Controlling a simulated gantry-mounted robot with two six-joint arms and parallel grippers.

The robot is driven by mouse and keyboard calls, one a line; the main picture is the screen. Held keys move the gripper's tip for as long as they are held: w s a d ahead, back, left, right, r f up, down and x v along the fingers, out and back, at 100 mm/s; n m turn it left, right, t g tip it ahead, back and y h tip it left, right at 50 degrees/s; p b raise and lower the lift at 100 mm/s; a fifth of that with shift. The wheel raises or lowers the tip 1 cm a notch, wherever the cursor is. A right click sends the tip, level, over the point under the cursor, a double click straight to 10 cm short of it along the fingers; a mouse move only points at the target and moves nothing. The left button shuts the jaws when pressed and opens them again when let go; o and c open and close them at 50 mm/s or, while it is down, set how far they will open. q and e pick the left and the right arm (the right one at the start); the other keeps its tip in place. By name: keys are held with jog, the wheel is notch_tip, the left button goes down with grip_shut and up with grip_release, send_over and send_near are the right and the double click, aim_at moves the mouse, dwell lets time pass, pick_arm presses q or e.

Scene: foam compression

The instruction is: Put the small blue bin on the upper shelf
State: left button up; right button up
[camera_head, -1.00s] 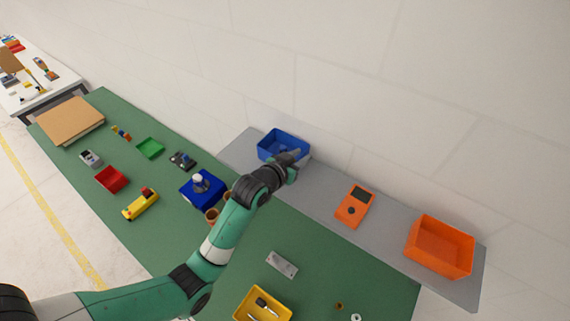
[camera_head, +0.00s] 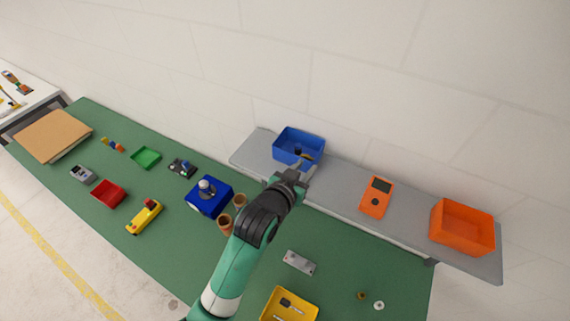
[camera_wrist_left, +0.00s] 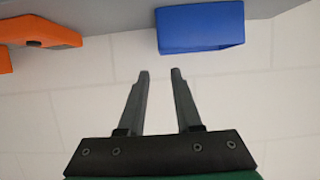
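The small blue bin (camera_head: 285,152) stands upright on the grey shelf (camera_head: 340,188), toward its left end, with small items inside. My left gripper (camera_head: 303,169) is just in front of the bin at its lower right corner in the head view. In the left wrist view the two fingers (camera_wrist_left: 160,72) are spread apart with nothing between them. The blue bin (camera_wrist_left: 200,28) shows there beyond the fingertips, apart from them. My right gripper is in neither view.
An orange meter (camera_head: 376,199) and an orange bin (camera_head: 462,228) stand farther right on the shelf. Below, the green table (camera_head: 170,225) holds a dark blue box (camera_head: 208,198), brown cups, a red bin (camera_head: 108,194) and a yellow bin (camera_head: 289,306).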

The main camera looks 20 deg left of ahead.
pick_arm(q)
jog(key=shift+d, duration=0.1)
jog(key=s+a+r+t, duration=0.1)
jog(key=a+r+t, duration=0.15)
jog(key=r, duration=0.95)
jog(key=s+a+r+t, duration=0.15)
jog(key=r+t, duration=0.25)
jog(key=r, duration=0.9)
jog(key=s+a+r+t, duration=0.2)
jog(key=s+r+t, duration=0.2)
jog(key=s+r, duration=0.5)
jog(key=s+a+r+n+t, duration=0.1)
jog(key=s+a+r+t, duration=0.1)
jog(key=s+r, duration=0.7)
notch_tip(320, 180, up, 2)
jog(key=shift+a+r+t, duration=0.2)
jog(key=shift+t, duration=0.65)
